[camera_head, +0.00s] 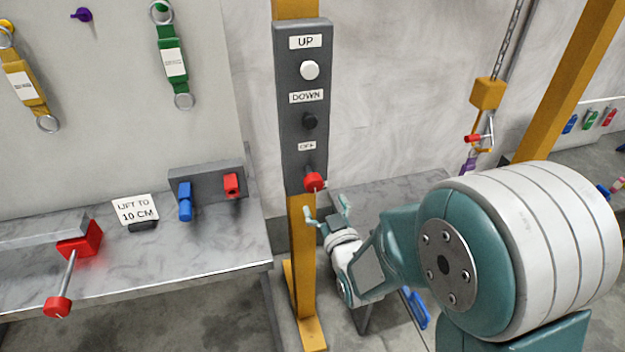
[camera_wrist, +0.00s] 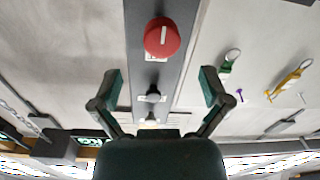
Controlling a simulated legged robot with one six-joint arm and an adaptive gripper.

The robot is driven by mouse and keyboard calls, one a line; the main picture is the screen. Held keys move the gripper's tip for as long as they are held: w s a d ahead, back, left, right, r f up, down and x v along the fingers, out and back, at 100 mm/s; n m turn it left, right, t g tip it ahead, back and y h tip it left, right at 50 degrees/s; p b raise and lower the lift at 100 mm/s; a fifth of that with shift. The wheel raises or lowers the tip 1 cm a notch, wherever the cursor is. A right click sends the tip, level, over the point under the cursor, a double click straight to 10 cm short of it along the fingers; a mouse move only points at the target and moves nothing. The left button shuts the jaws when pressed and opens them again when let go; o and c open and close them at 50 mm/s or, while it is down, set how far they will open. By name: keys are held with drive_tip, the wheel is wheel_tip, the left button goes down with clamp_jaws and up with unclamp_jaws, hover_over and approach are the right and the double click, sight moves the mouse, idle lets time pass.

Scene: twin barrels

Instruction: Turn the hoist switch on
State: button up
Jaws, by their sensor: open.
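The hoist control panel (camera_head: 291,110) is a tall dark grey box on a yellow post. It carries a white UP button (camera_head: 310,70), a black DOWN button (camera_head: 310,121) and a red rotary switch (camera_head: 314,181) below an OFF label (camera_head: 307,146). In the wrist view the red switch (camera_wrist: 162,37) shows a pale line on its face, along the panel's length. My gripper (camera_head: 326,211) is open and empty, just below the switch and apart from it. In the wrist view my gripper (camera_wrist: 161,88) has its two fingers spread, with the switch beyond their tips.
A hoist hook (camera_head: 488,135) hangs from a chain at the right. A grey table (camera_head: 385,187) stands behind my gripper. The left bench (camera_head: 200,265) holds a "LIFT TO 10 CM" sign (camera_head: 136,209), a red-handled vise (camera_head: 80,240) and a block with blue and red pegs.

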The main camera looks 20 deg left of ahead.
sight(315, 187)
drive_tip(key=x, duration=0.8)
drive_tip(key=shift+w+a, duration=0.1)
drive_tip(key=shift+a, duration=0.15)
drive_tip(key=shift+d, duration=0.1)
drive_tip(key=shift+c, duration=0.3)
drive_tip(key=c, duration=1.1)
